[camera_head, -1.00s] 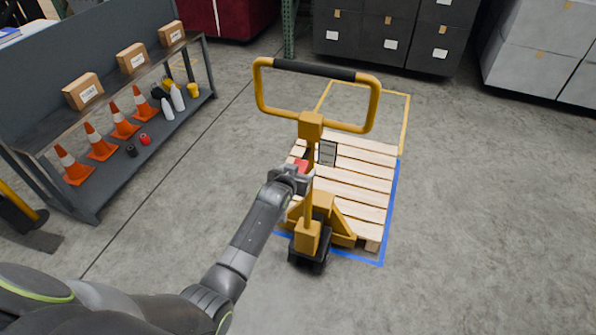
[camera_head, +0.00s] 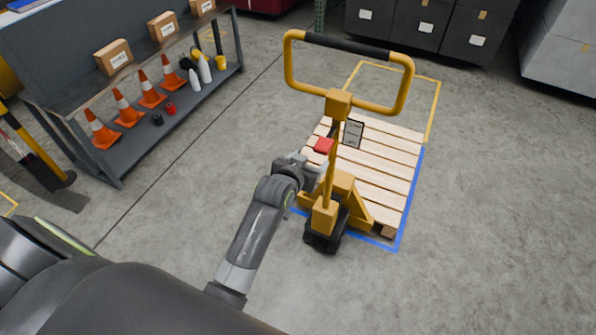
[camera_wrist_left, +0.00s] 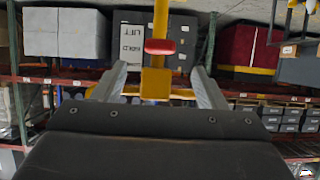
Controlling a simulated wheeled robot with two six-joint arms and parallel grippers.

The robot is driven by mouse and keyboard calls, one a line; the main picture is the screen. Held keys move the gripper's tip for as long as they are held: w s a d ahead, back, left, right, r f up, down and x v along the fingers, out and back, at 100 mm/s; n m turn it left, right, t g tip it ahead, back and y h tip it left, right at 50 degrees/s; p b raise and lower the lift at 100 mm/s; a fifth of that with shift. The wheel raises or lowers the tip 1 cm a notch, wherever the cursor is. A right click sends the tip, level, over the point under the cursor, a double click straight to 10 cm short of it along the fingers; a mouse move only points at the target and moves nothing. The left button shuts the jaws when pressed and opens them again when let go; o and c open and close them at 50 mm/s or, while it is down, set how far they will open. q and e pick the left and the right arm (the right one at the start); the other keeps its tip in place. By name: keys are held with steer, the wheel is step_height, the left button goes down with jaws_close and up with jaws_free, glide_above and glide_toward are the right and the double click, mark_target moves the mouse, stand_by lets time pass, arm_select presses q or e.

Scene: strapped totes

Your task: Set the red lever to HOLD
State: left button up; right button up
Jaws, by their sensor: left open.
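The red lever (camera_head: 324,145) sticks out at the left side of the yellow pallet jack's mast (camera_head: 333,165). In the left wrist view the red lever (camera_wrist_left: 160,47) lies across the yellow mast, ahead of the fingertips. My left gripper (camera_head: 314,170) is open just below and in front of the lever, close to the mast. A placard (camera_head: 353,134) beside the mast shows in the wrist view (camera_wrist_left: 131,46) with upside-down lettering that seems to read LIFT and HOLD. My right gripper is out of view.
The jack's looped handle (camera_head: 348,46) rises above the lever. A wooden pallet (camera_head: 385,170) sits behind the mast inside blue floor tape. A grey shelf (camera_head: 120,150) with orange cones and boxes stands at the left. The floor at the right is clear.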

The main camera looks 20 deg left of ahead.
arm_select(q)
steer(key=v, duration=0.6)
steer(key=shift+s+b, duration=0.35)
steer(key=shift+r, duration=0.1)
steer(key=s+a+f+g, duration=0.15)
steer(key=s+f, duration=0.25)
steer(key=f, duration=0.7)
steer(key=s+a+f+g+b, duration=0.15)
steer(key=s+f, duration=0.25)
steer(key=f, duration=0.6)
steer(key=s+a+f+g, duration=0.1)
steer(key=s+f+g, duration=0.25)
steer(key=f, duration=0.75)
steer(key=s+a+f+g, duration=0.1)
steer(key=s+a+f, duration=0.1)
steer(key=s+f, duration=0.4)
steer(key=s+a+f+g+y, duration=0.1)
steer(key=s+f, duration=0.5)
steer(key=s, duration=0.9)
steer(key=s+a+f+n+g, duration=0.1)
steer(key=s+f, duration=0.4)
steer(key=s, duration=0.6)
steer(key=shift+a+f+g+b, duration=0.3)
steer(key=shift+a+f+g, duration=0.1)
steer(key=shift+a+g, duration=0.65)
steer(key=shift+d, duration=0.15)
